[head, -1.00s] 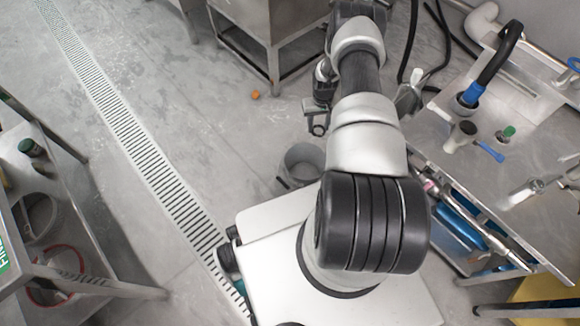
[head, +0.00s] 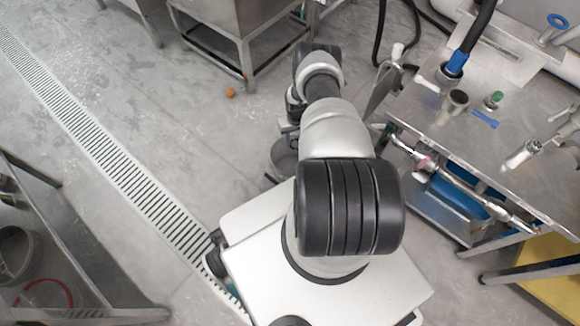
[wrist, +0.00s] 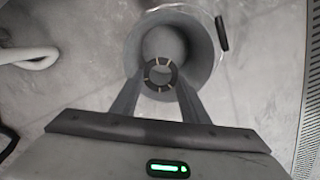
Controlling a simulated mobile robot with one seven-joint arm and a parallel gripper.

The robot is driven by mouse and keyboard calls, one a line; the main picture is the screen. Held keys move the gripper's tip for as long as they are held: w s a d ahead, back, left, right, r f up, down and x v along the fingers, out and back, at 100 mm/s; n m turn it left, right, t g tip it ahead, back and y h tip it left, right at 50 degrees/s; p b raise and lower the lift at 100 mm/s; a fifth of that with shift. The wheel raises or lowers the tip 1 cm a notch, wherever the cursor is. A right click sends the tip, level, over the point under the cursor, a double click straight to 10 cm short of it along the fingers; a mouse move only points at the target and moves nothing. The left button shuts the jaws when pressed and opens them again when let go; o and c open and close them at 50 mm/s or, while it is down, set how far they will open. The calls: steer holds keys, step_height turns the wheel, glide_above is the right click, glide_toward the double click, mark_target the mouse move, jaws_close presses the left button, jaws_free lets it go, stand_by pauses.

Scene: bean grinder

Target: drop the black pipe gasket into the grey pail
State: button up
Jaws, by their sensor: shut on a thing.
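The black pipe gasket (wrist: 149,70), a dark ring with pale marks, is held between the fingertips of my gripper (wrist: 160,82) in the wrist view. The gripper is shut on it. The grey pail (wrist: 203,45) is beyond the gasket, and the ring overlaps the near part of its round opening. The gasket looks to be above the pail, but its height over the rim is hard to tell. In the head view the pail (head: 284,156) stands on the floor, partly hidden by my arm. The gasket and fingertips are hidden there.
A steel sink table (head: 420,110) with a hose and fittings stands at the right. A steel shelf (head: 70,270) is at the left. A floor drain (head: 120,175) runs between them. A small orange thing (head: 230,92) lies on the open floor.

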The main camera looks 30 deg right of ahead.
steer(key=shift+f, duration=0.35)
steer(key=o, duration=1.1)
step_height(320, 180, up, 18)
steer(key=p, duration=0.5)
steer(key=shift+f+p, duration=0.25)
steer(key=shift+p, duration=0.05)
steer(key=shift+w+r, duration=0.1)
